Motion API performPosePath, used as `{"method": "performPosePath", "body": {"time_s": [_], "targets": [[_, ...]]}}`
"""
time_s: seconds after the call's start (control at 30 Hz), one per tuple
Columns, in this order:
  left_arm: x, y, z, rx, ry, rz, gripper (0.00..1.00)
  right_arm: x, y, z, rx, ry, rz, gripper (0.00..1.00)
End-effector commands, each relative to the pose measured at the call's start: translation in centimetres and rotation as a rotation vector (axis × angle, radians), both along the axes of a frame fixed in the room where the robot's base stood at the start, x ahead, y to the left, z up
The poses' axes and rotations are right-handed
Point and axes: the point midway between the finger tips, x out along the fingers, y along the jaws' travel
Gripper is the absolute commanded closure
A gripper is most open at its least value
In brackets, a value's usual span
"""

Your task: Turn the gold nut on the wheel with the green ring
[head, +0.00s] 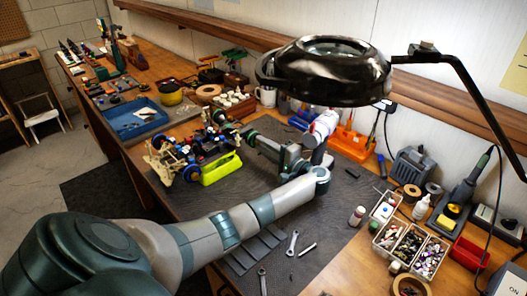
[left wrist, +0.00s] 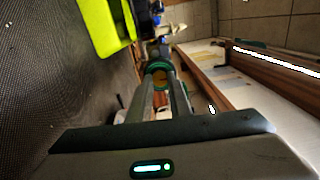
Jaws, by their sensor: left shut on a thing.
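The RC racecar (head: 197,150) stands on the dark mat with its wheels and inner parts exposed and a lime-green side panel (head: 221,168). My left gripper (head: 246,134) reaches in from the right side of the car, its fingers pointing at a wheel. In the left wrist view, the wheel with the green ring (left wrist: 158,66) is straight ahead, and the gold nut (left wrist: 160,79) shows between the fingertips. The left gripper is shut on the nut; its fingers hide part of the nut's sides. The lime panel also shows at upper left there (left wrist: 104,24). My right gripper is not in view.
A magnifier lamp (head: 325,72) hangs over the bench at the right. A blue tray (head: 136,118) lies behind the car. Wrenches (head: 292,243), parts boxes (head: 411,245) and a soldering iron (head: 463,190) lie toward the front and right.

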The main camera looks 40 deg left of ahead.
Motion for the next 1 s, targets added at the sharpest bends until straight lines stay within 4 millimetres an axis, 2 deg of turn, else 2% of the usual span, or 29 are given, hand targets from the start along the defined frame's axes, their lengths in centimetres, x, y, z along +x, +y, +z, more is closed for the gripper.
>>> {"method": "performPosePath", "body": {"time_s": [0.03,0.2,0.67,0.7,0.77,1.0], "targets": [[-0.05,-0.07,-0.43,-0.004,-0.022,0.0,1.0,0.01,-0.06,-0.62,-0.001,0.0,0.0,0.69],[-0.07,-0.03,-0.26,-0.008,-0.074,0.001,1.0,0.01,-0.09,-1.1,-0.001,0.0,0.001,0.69],[-0.06,-0.04,-0.09,-0.009,-0.092,0.001,1.0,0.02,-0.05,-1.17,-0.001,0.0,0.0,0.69],[-0.06,-0.04,-0.09,-0.009,-0.092,0.001,0.78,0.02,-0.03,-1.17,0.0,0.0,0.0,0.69],[-0.05,-0.04,-0.09,-0.009,-0.092,0.001,0.63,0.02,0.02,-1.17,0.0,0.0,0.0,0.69],[-0.02,-0.03,-0.03,-0.008,-0.093,0.001,0.63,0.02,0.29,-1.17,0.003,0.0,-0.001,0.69]]}}
